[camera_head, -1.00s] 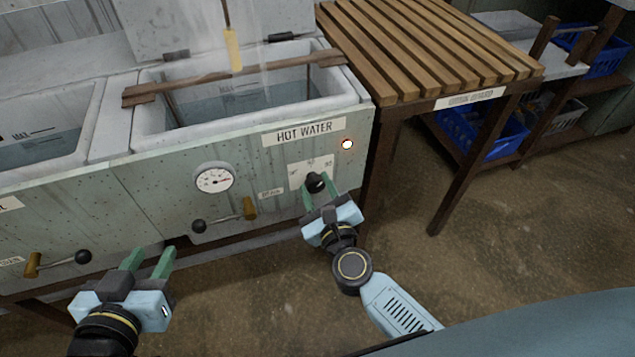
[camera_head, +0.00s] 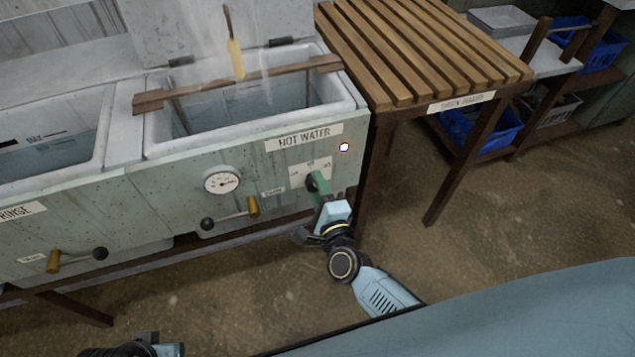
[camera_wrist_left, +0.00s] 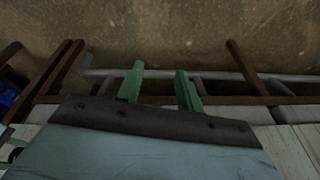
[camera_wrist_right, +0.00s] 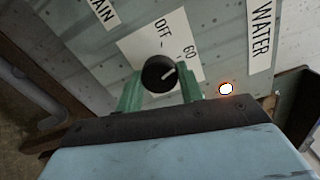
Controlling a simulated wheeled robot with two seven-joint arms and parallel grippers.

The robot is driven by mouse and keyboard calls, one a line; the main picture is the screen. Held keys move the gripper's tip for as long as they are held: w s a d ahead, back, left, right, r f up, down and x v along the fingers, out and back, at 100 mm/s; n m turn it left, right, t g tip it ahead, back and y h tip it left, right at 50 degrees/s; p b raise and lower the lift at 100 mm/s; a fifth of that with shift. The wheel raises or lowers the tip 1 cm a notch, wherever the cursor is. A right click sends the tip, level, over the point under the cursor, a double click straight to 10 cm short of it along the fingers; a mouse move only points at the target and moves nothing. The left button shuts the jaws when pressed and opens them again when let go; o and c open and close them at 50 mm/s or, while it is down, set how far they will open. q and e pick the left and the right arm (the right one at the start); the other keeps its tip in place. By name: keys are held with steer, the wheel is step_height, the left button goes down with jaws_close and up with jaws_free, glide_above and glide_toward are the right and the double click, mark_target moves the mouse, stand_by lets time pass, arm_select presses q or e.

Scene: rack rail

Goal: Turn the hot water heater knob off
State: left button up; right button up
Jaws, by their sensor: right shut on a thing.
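The black heater knob (camera_wrist_right: 158,73) sits on a white dial plate marked OFF and 60 in the right wrist view. Its white line points up and right, to the side of 60 and away from OFF. My right gripper (camera_wrist_right: 160,90) has its green fingers on either side of the knob, shut on it. In the head view this gripper (camera_head: 317,184) covers most of the knob. The indicator light (camera_head: 344,147) by the HOT WATER label (camera_head: 303,137) glows. My left gripper (camera_wrist_left: 160,88) is open and empty, away from the tank; the head view shows only part of it at the bottom edge.
A round gauge (camera_head: 222,181) and a drain lever (camera_head: 230,214) are on the panel left of the knob. A second lever (camera_head: 77,258) is farther left. A slatted wooden table (camera_head: 425,50) stands close on the right. The floor in front is clear.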

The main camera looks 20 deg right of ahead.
arm_select(q)
steer(key=s+a+f+p, duration=0.2)
steer(key=a+f+p, duration=0.2)
steer(key=f, duration=0.6)
steer(key=shift+a+g+y, duration=0.4)
steer(key=shift+a, duration=0.25)
arm_select(e)
steer(key=shift+n, duration=4.3)
arm_select(q)
steer(key=shift+s+f, duration=0.1)
arm_select(e)
steer(key=o, duration=1)
arm_select(q)
steer(key=s+a+f+p, duration=0.1)
steer(key=s+f+p, duration=0.1)
steer(key=s+f, duration=0.2)
steer(key=shift+s+f+p, duration=0.3)
steer(key=shift+f, duration=0.45)
arm_select(e)
steer(key=s, duration=1.3)
steer(key=shift+s+d, duration=0.2)
